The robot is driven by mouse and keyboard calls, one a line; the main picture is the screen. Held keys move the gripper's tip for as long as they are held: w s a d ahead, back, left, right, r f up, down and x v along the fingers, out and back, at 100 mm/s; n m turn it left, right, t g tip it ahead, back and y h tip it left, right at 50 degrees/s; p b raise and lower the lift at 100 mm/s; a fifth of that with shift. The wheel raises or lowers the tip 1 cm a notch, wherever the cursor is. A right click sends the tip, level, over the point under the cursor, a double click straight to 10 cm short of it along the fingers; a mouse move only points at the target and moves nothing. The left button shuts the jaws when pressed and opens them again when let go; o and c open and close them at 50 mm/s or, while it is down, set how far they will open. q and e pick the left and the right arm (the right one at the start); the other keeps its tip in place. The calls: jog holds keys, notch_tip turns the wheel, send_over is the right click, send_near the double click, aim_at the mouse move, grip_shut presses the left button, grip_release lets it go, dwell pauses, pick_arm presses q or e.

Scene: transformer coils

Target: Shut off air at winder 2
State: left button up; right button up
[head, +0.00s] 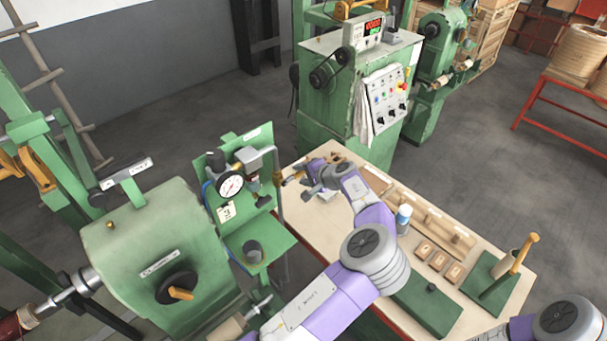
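A green panel (217,161) carries a round white pressure gauge (230,185) and a grey metal air fitting (250,160). A blue hose runs behind the gauge. A small white tag (226,212) below has a dark mark that looks like a 3, too small to be sure. My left gripper (297,181) is right of the panel, over the table's far left end, apart from the gauge. Its fingers are too small to read. My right gripper is out of view; only its arm shows at lower right.
A green control cabinet (340,105) stands behind. A dark cup (252,250) sits on a green shelf below the gauge.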

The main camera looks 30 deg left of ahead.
pick_arm(q)
jog(key=shift+d, duration=0.1)
jog(key=v, duration=0.7)
jog(key=shift+d+r+b, duration=0.15)
jog(key=shift+r+b, duration=0.05)
jog(key=shift+b, duration=0.25)
jog(key=shift+s+f, duration=0.1)
